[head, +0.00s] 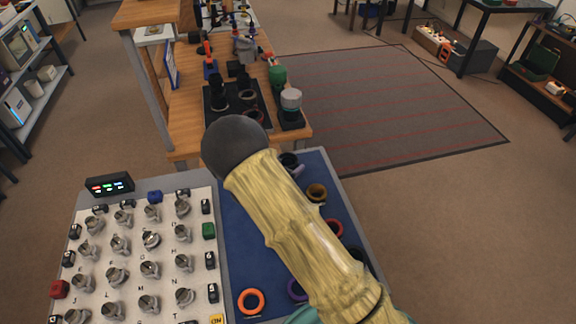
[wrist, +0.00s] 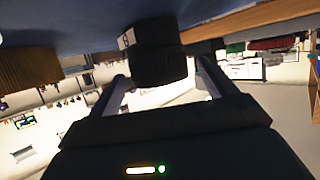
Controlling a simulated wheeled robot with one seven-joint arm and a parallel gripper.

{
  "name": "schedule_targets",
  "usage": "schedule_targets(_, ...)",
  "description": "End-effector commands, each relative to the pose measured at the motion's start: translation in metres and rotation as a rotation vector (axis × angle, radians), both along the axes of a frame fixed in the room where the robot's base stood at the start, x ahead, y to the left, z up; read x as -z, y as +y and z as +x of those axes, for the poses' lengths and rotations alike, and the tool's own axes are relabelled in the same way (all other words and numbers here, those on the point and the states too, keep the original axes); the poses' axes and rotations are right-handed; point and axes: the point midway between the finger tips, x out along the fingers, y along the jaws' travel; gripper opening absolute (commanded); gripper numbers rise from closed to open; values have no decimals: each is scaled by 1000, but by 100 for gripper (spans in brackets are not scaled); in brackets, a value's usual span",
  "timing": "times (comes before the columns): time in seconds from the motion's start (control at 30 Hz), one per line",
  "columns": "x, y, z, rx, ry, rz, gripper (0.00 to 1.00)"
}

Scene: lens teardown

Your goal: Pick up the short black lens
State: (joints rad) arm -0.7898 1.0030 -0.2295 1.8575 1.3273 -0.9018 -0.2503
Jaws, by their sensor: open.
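In the wrist view, which looks upside down, a short black lens (wrist: 157,55) with a ribbed barrel stands against the blue mat (wrist: 70,12). My gripper (wrist: 162,70) is open, with one finger to each side of the lens. The fingers look apart from it, but the exact gaps are unclear. In the head view my arm covers much of the blue mat (head: 238,250). My gripper is hidden there, and I cannot pick out this lens for certain.
A brown ribbed ring (wrist: 28,68) is left of the lens in the wrist view. A wooden bench (head: 185,122) with lens parts stands beyond.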

Motion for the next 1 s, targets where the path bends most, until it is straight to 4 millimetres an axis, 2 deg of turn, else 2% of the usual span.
schedule_targets(0.1, 6, -8, 13, 2, -1, -1, 83)
schedule_targets(0.2, 8, -10, 17, 1, 0, 0, 83)
schedule_targets(0.7, 8, -10, 17, 0, 0, 0, 83)
schedule_targets(0.9, 8, -10, 17, 0, 0, 0, 44)
schedule_targets(1.0, 7, -10, 17, 0, -2, 0, 28)
